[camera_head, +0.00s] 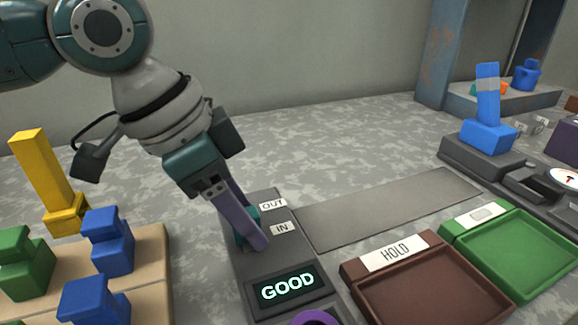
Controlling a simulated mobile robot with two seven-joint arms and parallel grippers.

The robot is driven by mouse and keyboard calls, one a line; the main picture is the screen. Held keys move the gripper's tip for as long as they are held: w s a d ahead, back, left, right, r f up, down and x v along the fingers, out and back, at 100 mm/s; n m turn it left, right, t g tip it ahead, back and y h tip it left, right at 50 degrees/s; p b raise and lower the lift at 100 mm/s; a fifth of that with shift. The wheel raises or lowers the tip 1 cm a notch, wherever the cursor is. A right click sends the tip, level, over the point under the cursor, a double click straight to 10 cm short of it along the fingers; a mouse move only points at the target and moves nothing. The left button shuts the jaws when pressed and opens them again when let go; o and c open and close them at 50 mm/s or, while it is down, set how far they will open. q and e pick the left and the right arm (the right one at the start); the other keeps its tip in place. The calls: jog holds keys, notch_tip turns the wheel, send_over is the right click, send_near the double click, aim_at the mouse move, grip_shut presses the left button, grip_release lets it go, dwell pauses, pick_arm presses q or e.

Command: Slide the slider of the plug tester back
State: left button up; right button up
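The plug tester (240,270) is a dark grey device at the lower middle. It has an OUT label (272,204), an IN label (285,229) below it, and a lit screen (287,286) reading GOOD. A purple ring (316,319) at its near end is cut off by the picture's bottom edge. My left gripper (250,236) reaches down onto the tester, its purple finger beside the IN label. Small teal parts show around the fingertips. The slider is mostly hidden there, and I cannot tell whether the fingers hold it. My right gripper is out of view.
A brown HOLD tray (352,272) and a green tray (452,238) sit right of the tester, both empty. A flat grey plate (385,208) lies behind them. A wooden board (152,250) with blue and green plugs is at left, near a yellow plug (45,170). A blue plug (487,110) stands far right.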

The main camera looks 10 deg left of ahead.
pick_arm(q)
grip_shut()
dwell(1.1)
